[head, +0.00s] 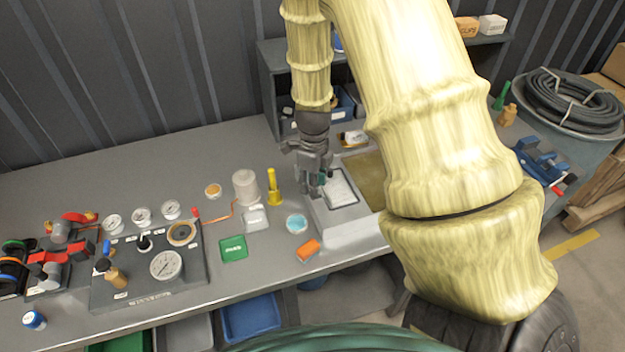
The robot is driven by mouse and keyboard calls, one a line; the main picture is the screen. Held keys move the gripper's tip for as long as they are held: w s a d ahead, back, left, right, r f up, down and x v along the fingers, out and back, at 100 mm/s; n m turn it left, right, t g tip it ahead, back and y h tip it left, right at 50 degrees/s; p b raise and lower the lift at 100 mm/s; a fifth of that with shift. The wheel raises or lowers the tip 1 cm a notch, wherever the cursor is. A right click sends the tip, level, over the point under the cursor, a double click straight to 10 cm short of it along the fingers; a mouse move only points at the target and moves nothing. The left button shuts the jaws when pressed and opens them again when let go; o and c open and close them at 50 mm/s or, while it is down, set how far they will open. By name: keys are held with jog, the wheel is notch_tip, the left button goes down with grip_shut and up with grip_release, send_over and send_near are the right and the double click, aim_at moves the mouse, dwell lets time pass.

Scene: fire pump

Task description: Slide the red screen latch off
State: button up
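My gripper (316,186) points down at the left edge of a light grey box (345,227) on the bench. A pale framed panel (340,188), which may be the screen, is set in the top of this box. The fingers cover part of the panel's left side, and a small teal part shows beside them. I cannot make out a red latch; it may be hidden behind the gripper or too small to see. Whether the fingers are open, or touch anything, is too small to tell.
An orange block (307,250), a blue-topped round dish (297,223), a yellow post (273,187) and a green box (233,248) stand left of the grey box. A gauge panel (140,300) is farther left. A shelf (273,75) stands behind. The back left bench is clear.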

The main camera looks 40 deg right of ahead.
notch_tip(320, 180, up, 12)
dwell(0.6)
jog(key=shift+w+a+f, duration=0.1)
